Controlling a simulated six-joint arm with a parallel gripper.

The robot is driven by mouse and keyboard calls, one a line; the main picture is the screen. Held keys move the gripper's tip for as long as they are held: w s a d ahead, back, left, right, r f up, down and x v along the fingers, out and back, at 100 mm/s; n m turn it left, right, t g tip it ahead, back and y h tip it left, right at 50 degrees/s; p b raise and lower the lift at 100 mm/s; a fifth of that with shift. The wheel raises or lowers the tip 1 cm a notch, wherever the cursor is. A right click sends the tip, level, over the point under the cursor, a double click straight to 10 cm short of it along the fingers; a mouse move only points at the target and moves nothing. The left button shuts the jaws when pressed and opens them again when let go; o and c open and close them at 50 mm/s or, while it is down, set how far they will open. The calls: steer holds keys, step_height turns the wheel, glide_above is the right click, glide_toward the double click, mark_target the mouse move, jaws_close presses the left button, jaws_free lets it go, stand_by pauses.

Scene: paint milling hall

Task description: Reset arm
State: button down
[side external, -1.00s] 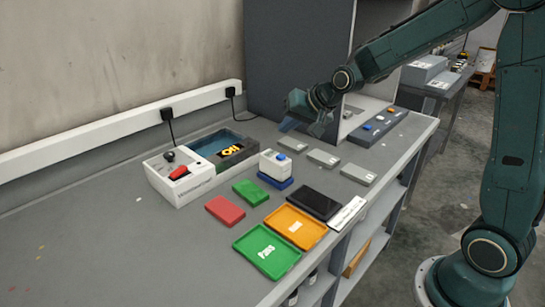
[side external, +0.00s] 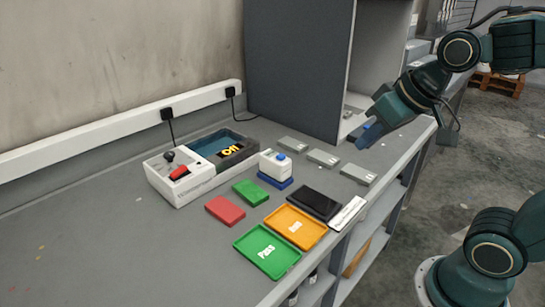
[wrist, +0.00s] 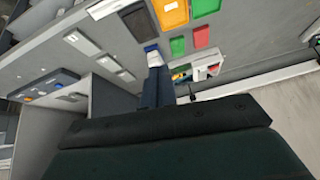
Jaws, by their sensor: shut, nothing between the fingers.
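My gripper (side external: 367,135) is at the right end of the bench, in front of the grey cabinet, above the bench top. Its blue fingers are together with nothing between them; they also show in the wrist view (wrist: 157,88). The arm reaches in from the right. The gripper is apart from the white container with a blue cap (side external: 275,164), which stands on a blue pad among the other bench items to the left. The dark panel with buttons (wrist: 45,85) shows in the wrist view; in the side view the gripper and arm hide it.
Three grey plates (side external: 323,158) lie left of my gripper. A black tablet (side external: 315,203), orange tray (side external: 311,238), green tray (side external: 284,262), red block (side external: 225,210) and green block (side external: 250,193) lie nearer. The bench's left is clear.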

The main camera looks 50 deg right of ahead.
steer(key=s+n, duration=0.1)
steer(key=s, duration=0.6)
steer(key=shift+f+g, duration=0.35)
steer(key=shift+g, duration=0.05)
steer(key=shift+a, duration=0.1)
